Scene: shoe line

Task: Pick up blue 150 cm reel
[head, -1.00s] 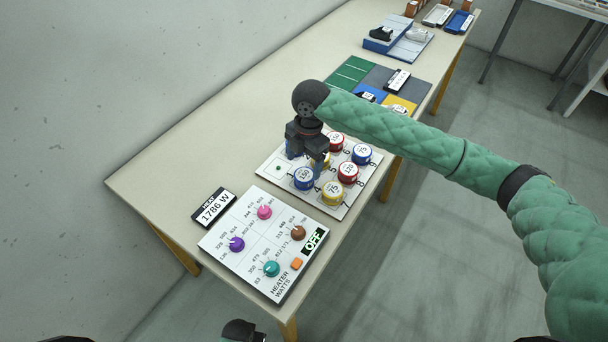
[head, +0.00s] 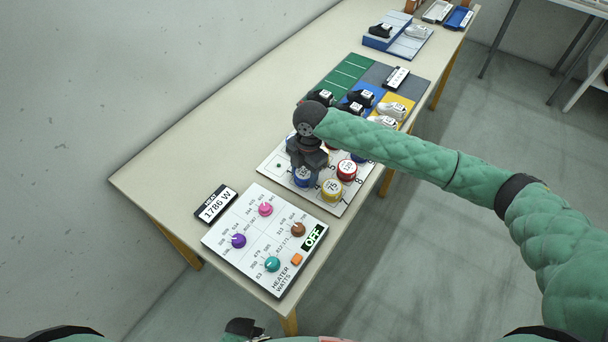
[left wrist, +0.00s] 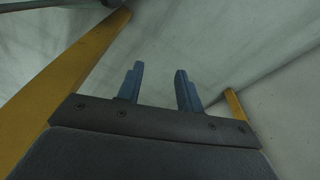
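A blue reel (head: 302,182) sits at the near left of the white numbered reel board (head: 338,212); its label is too small and covered to read. My right gripper (head: 306,166) points down right over this reel and hides much of it. Its fingertips are hidden, so I cannot tell whether they touch the reel. Another blue reel (head: 359,157) shows partly behind my right arm. My left gripper (left wrist: 160,70) is open and empty in the left wrist view, with its blue fingers apart over the floor.
A red reel (head: 347,169) and a yellow reel (head: 332,189) stand close to the right gripper. The heater panel (head: 262,238) and wattage display (head: 216,204) are nearer. Shoes stand on coloured mats (head: 349,70) behind the arm. The table's left side is clear.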

